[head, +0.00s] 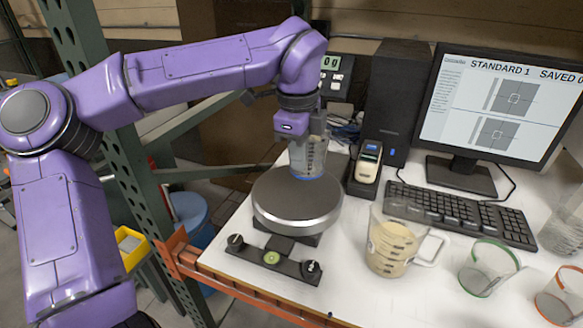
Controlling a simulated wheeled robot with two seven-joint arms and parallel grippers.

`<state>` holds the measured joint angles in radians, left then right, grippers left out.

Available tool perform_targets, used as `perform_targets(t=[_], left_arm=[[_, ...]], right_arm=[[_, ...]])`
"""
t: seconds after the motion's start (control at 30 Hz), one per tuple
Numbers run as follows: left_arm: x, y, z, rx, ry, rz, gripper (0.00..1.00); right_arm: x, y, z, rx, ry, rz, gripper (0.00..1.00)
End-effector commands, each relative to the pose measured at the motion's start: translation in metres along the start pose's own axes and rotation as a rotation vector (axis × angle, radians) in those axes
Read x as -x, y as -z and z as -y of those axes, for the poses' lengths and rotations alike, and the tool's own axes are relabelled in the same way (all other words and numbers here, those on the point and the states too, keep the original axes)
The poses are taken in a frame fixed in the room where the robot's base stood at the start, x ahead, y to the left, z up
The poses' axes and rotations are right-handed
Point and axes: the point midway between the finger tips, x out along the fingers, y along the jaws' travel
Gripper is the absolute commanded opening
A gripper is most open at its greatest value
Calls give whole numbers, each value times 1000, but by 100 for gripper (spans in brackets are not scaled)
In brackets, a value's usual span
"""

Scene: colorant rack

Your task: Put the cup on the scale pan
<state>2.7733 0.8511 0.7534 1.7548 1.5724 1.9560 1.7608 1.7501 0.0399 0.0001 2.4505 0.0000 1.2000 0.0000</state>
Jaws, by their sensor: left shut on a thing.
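The cup (308,160) is clear with dark markings and a blue ring at its base. It is upright at the back part of the round scale pan (292,208). I cannot tell whether its base touches the pan or hangs just above it. My left gripper (302,140) points down over the cup and is shut on its upper part, hiding some of the rim. The scale's base with two knobs and a green level (271,257) shows in front of the pan. My right gripper is not in view.
A beaker of cream-coloured stuff (388,245) stands right of the pan. Clear cups with a green ring (488,268) and a red ring (562,297) stand at front right. A handheld device (367,163), keyboard (462,212) and monitor (505,100) are behind. A display (335,72) stands at the back.

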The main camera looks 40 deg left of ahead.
Motion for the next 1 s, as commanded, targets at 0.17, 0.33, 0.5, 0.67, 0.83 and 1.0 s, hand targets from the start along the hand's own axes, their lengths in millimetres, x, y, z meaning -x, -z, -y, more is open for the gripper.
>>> perform_targets(t=[0.17,0.33,0.5,0.67,0.83,1.0], left_arm=[[-35,-22,14,-2,-5,-1,0],[-54,-33,21,-2,-5,0,0],[-84,-35,20,-5,-4,0,0],[-89,-35,19,-3,0,0,0],[-91,-35,19,-3,-1,0,0],[-92,-35,19,-3,-1,0,31]], right_arm=[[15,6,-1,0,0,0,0],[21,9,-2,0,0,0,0],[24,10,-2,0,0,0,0],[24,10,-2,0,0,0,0],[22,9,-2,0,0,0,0],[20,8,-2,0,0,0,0]])
